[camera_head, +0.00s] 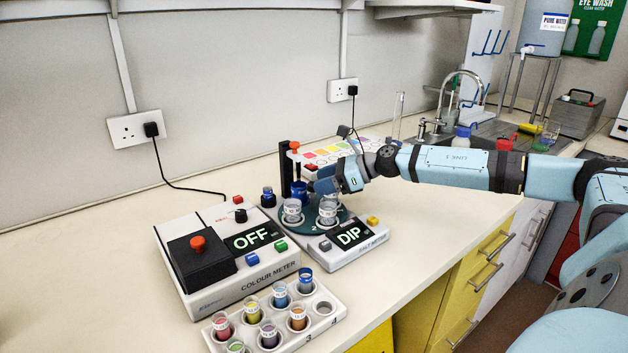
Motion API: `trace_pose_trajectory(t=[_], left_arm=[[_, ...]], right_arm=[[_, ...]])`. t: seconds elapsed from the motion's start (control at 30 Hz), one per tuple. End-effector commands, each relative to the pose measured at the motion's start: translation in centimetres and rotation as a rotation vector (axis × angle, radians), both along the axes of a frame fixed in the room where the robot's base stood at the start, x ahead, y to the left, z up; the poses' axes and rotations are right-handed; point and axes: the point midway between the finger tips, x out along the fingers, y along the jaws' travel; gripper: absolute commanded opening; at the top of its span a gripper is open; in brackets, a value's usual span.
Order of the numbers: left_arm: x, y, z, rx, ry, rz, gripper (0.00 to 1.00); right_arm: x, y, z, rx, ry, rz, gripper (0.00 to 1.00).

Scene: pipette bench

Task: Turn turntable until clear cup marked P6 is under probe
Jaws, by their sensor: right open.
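The dark teal turntable (301,228) sits on the meter whose display (349,236) reads DIP. Clear cups stand on it: one at the front left (292,212) and one at the right (328,210). Their markings are too small to read, so I cannot tell which is P6. My right gripper (322,188) is open, just above and behind the right cup, and hides the turntable's back. I cannot tell whether it touches anything. A black post (285,172) with a red top stands behind the turntable. The probe cannot be made out clearly. My left gripper is out of view.
The colour meter (228,260), reading OFF, stands left of the turntable. A white rack (340,309) of coloured vials is in front. A colour chart (328,152) and a sink (490,135) lie behind. The counter (430,225) at right is clear.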

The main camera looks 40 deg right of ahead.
Motion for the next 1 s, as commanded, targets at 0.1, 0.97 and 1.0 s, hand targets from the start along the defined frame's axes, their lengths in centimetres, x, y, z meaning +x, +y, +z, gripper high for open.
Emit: trace_pose_trajectory(t=[0.1,0.97,1.0], left_arm=[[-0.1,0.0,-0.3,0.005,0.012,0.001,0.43],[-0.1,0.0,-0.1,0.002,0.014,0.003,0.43],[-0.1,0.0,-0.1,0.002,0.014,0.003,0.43]], right_arm=[[1.1,0.8,-0.3,0.003,-0.001,-0.001,0.54],[2.0,1.7,-1.1,0.0,0.001,0.001,0.0],[2.0,1.7,-1.2,0.0,0.001,0.001,0.0]])
